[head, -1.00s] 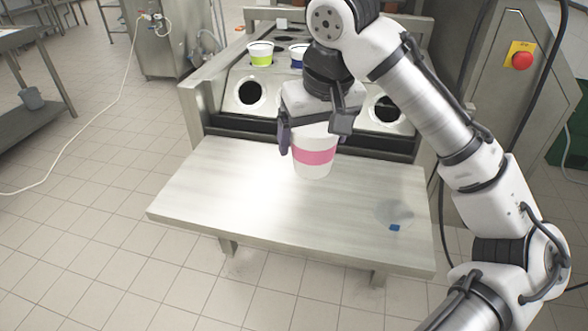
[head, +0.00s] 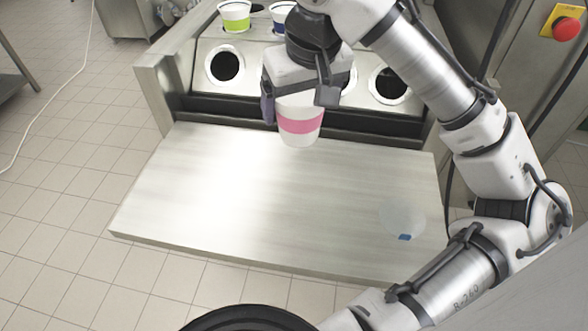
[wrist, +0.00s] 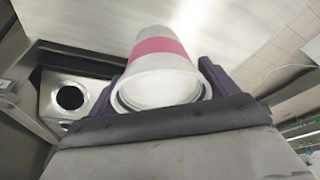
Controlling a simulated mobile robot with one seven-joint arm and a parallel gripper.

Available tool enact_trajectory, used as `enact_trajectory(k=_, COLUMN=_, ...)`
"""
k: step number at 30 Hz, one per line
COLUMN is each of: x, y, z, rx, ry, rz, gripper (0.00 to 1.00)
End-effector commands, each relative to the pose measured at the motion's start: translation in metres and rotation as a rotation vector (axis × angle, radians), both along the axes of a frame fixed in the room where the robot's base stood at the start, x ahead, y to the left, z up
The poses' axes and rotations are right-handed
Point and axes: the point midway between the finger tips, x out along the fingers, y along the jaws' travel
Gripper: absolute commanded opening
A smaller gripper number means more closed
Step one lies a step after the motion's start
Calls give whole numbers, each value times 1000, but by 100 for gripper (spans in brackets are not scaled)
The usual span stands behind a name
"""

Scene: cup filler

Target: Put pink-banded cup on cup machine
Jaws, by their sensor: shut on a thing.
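The white pink-banded cup (head: 300,122) is upright in my gripper (head: 294,100), held above the back part of the metal shelf. My gripper is shut on the cup's sides near its rim. In the wrist view the cup (wrist: 158,62) sits between the two fingers, its rim towards the camera. The cup machine (head: 207,50) stands behind the shelf, with round dark holes in its sloped top. A left hole (head: 224,66) and a right hole (head: 388,84) are empty. Another hole is partly hidden behind my gripper.
A green-banded cup (head: 235,16) and a blue-banded cup (head: 281,17) sit in the machine's back row. The metal shelf (head: 200,200) is bare except for a clear round thing with a blue patch (head: 404,222) at right. A red button (head: 566,28) is at upper right.

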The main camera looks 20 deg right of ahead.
Motion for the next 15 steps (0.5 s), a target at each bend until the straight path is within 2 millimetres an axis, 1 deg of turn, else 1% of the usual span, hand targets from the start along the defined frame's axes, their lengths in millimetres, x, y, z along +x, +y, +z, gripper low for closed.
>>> enact_trajectory(k=1, x=-1, y=-1, z=-16, rx=1, ry=2, rz=-2, gripper=53)
enact_trajectory(k=9, x=-1, y=0, z=-86, rx=1, ry=2, rz=-2, gripper=53)
enact_trajectory(k=12, x=-1, y=0, z=-105, rx=0, ry=0, rz=0, gripper=53)
enact_trajectory(k=15, x=-1, y=0, z=-117, rx=-1, ry=0, rz=-1, gripper=53)
